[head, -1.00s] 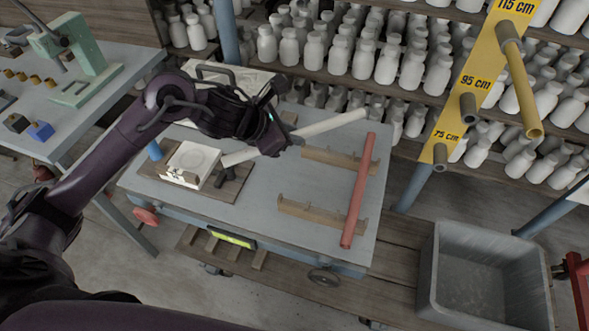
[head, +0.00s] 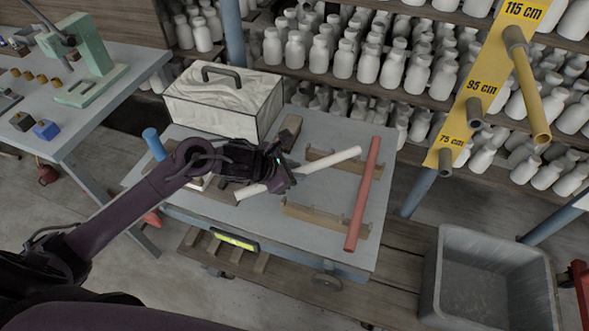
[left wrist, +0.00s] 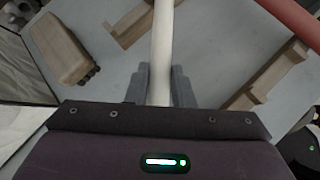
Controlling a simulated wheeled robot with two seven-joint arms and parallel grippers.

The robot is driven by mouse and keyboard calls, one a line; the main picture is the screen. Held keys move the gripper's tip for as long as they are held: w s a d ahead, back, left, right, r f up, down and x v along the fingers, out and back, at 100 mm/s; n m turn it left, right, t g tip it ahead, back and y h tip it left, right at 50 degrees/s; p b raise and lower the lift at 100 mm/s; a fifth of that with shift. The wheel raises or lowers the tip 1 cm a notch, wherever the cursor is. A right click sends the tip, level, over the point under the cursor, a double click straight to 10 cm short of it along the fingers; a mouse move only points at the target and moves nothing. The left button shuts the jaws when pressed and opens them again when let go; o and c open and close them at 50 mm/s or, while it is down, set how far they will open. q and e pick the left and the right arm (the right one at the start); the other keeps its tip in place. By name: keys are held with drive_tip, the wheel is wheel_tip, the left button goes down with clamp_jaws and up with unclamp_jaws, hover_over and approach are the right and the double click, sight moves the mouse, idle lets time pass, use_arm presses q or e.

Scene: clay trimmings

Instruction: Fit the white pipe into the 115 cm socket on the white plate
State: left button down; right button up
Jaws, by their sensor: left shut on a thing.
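My left gripper (head: 279,172) is shut on the white pipe (head: 325,162) over the grey table. The pipe points up and right across the picture, and my fingers hide part of it. In the left wrist view the pipe (left wrist: 162,45) runs away between the grey fingers. The only socket plate in view is yellow (head: 484,88), not white, and stands at the upper right. Its 115 cm socket (head: 514,38) holds a yellow pipe (head: 531,95). The 95 cm socket (head: 474,112) and 75 cm socket (head: 445,158) hold no pipe. My right gripper is not in view.
A red pipe (head: 363,195) lies across two wooden racks (head: 318,215) on the table's right side. A white box with a handle (head: 225,105) stands at the table's back. A grey bin (head: 490,285) is at the lower right. Shelves of white bottles fill the background.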

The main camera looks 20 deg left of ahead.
use_arm(q)
drive_tip(key=shift+f+b, duration=0.15)
drive_tip(key=shift+b, duration=0.15)
drive_tip(key=c, duration=1.3)
unclamp_jaws()
drive_tip(key=shift+o, duration=0.2)
